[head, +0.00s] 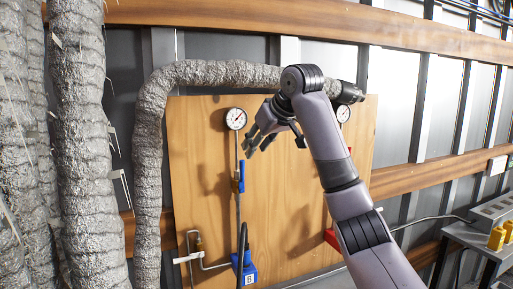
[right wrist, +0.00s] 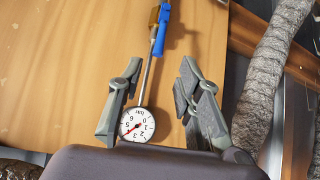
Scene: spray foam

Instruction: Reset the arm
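My right arm (head: 335,150) reaches up from the lower right in the head view. My right gripper (head: 262,137) is in front of the wooden board (head: 205,150), just right of the left gauge. In the right wrist view the two fingers of my right gripper (right wrist: 155,100) are spread apart with nothing between their tips. The left gauge (head: 236,118) also shows in the right wrist view (right wrist: 136,125), behind the left finger's base. My left gripper is in neither view.
A blue valve handle (head: 239,178) and a blue device (head: 244,268) sit on the board's piping. Thick wrapped pipes (head: 80,150) stand at the left. A table (head: 470,237) with yellow items (head: 497,238) is at the right.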

